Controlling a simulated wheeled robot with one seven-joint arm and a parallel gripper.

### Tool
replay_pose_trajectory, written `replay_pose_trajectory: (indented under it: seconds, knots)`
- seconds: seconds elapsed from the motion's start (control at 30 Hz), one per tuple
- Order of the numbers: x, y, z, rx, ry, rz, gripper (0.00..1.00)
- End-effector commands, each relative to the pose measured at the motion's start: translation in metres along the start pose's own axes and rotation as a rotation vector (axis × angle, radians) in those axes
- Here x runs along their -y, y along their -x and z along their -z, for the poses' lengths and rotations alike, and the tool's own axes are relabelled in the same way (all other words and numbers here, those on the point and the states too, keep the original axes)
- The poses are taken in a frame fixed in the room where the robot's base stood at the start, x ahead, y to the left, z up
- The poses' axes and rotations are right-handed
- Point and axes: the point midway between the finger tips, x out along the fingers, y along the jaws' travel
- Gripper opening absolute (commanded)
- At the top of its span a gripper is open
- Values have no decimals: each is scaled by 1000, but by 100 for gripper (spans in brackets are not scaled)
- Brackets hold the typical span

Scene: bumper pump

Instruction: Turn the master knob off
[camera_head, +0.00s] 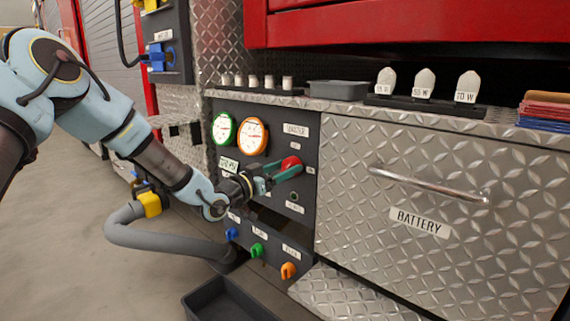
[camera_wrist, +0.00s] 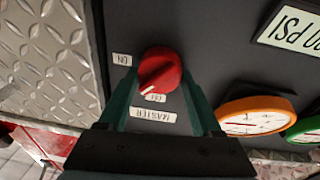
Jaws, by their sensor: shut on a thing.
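The red master knob (camera_head: 291,163) is on the dark control panel (camera_head: 300,215), below the "MASTER" label. It also shows in the wrist view (camera_wrist: 160,70), where the picture is upside down. Its white pointer line lies toward the lower left there, between the "ON" label (camera_wrist: 122,60) and a partly hidden label (camera_wrist: 155,97) on the "MASTER" side (camera_wrist: 153,114). My gripper (camera_head: 283,172) has its green fingers on both sides of the knob and is shut on it. The fingers hide parts of the knob's sides.
A green-rimmed gauge (camera_head: 223,128) and an orange-rimmed gauge (camera_head: 252,136) are left of the knob. Blue, green and orange small knobs (camera_head: 288,270) sit lower on the panel. A battery drawer with a handle (camera_head: 430,185) is at right. A grey hose (camera_head: 165,240) runs below my arm.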

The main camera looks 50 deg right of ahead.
Motion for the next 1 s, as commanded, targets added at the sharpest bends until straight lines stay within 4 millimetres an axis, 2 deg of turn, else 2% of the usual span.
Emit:
replay_pose_trajectory:
  seconds: [0.6,1.0]
  knots:
    - [1,1,-2,-40,545,43,10]
    - [1,0,-3,-54,720,55,10]
